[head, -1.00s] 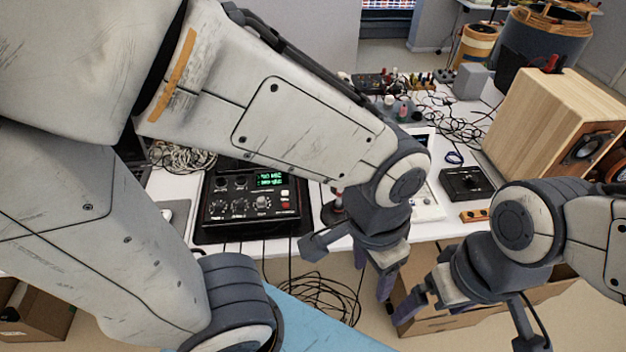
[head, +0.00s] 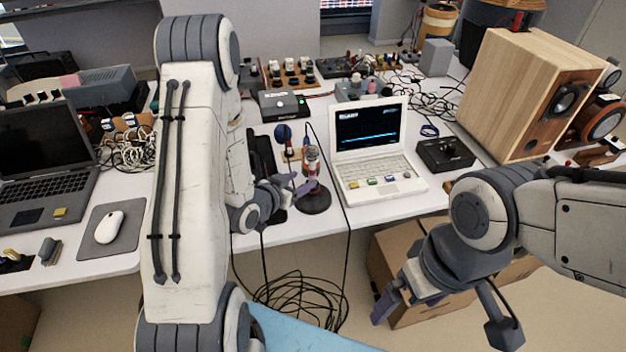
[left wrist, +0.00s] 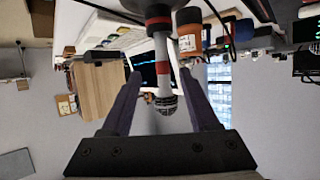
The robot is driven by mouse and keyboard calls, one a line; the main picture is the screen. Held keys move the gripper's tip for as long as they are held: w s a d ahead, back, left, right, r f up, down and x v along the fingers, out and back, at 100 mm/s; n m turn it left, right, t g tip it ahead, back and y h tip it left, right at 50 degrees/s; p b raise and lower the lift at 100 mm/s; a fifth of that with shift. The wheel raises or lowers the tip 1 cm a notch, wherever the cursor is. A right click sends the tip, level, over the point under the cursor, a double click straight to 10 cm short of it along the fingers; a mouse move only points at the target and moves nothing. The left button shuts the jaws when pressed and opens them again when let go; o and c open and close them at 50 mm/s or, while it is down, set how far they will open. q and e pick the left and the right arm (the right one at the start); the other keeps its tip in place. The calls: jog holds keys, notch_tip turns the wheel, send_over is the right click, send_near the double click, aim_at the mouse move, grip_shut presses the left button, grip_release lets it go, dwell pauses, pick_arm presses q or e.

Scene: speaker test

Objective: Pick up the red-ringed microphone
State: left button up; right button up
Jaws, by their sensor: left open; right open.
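The red-ringed microphone (head: 311,160) stands upright on a round dark base (head: 314,200) near the table's front edge, left of the white laptop. In the left wrist view, its pale handle, red ring (left wrist: 162,67) and mesh head (left wrist: 167,103) show between the two fingers. My left gripper (head: 297,185) is open beside the microphone in the head view, with its fingers either side of it in the left wrist view (left wrist: 160,76). Whether a finger touches it, I cannot tell. My right gripper (head: 392,300) is open and empty, in front of the table over a cardboard box.
The white laptop (head: 370,150) is right of the microphone. A blue round-headed item (head: 283,132) stands behind it on the left. A black box (head: 445,153) and wooden speaker (head: 515,95) are on the right. Cables (head: 300,295) hang in front of the table.

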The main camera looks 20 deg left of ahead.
aim_at(310, 174)
pick_arm(q)
jog(key=w+b, duration=0.1)
jog(key=b, duration=0.1)
jog(key=w+f+b, duration=0.1)
jog(key=b, duration=0.2)
jog(key=shift+w+f, duration=0.2)
jog(key=shift+f, duration=0.1)
jog(key=shift+w+d+f, duration=0.1)
jog(key=shift+w+d, duration=0.1)
jog(key=shift+w, duration=0.7)
jog(key=shift+p+x, duration=0.7)
jog(key=shift+x, duration=2.25)
grip_shut()
